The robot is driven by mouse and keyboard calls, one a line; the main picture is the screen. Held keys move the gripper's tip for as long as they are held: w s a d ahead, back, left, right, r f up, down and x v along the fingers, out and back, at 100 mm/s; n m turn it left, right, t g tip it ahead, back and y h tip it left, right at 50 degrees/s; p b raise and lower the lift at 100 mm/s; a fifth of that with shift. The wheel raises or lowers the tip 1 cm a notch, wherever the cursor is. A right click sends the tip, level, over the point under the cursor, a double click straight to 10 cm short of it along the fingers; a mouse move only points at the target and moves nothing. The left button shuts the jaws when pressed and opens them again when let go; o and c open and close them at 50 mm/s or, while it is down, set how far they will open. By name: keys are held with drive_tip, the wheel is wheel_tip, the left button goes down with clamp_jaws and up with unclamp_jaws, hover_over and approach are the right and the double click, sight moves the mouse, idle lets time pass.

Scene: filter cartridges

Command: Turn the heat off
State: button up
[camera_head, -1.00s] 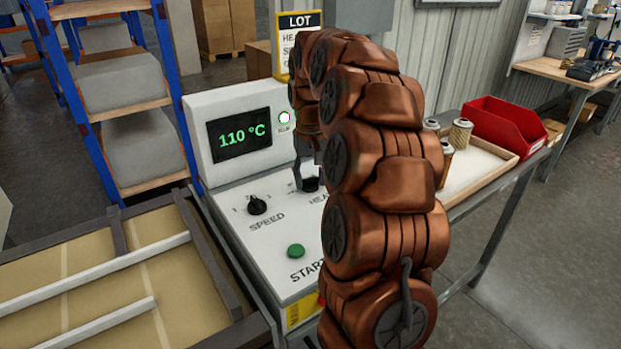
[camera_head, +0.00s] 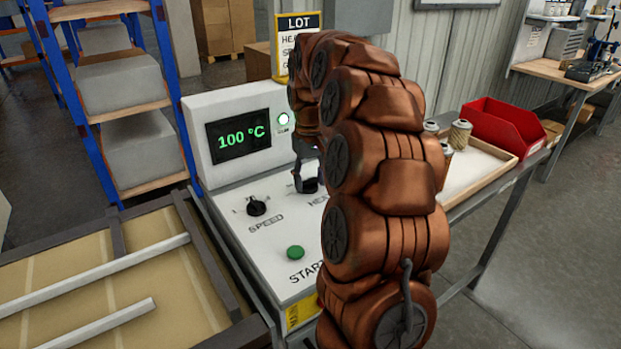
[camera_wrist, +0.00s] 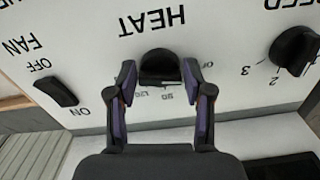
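The black HEAT knob (camera_wrist: 160,68) sits between the two fingers of my gripper (camera_wrist: 160,75) in the wrist view, with a finger pad close against each side. My gripper appears shut on it. Scale marks such as 90 and 120 show beside the knob, partly hidden. In the head view my gripper (camera_head: 306,180) is down at the HEAT knob, which my arm mostly hides. The display (camera_head: 239,134) on the white control panel (camera_head: 225,185) reads 100 °C in green. A lit lamp (camera_head: 284,119) is right of it.
The SPEED knob (camera_head: 256,206) and green START button (camera_head: 295,252) are on the same panel. A black FAN rocker switch (camera_wrist: 55,90) is near the HEAT knob. A red bin (camera_head: 503,127) and filter cartridges (camera_head: 460,134) stand to the right.

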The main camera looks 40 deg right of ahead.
sight(310, 180)
drive_tip(key=shift+o, duration=1.4)
drive_tip(key=shift+r, duration=0.1)
wheel_tip(310, 180, up, 12)
idle(0.3)
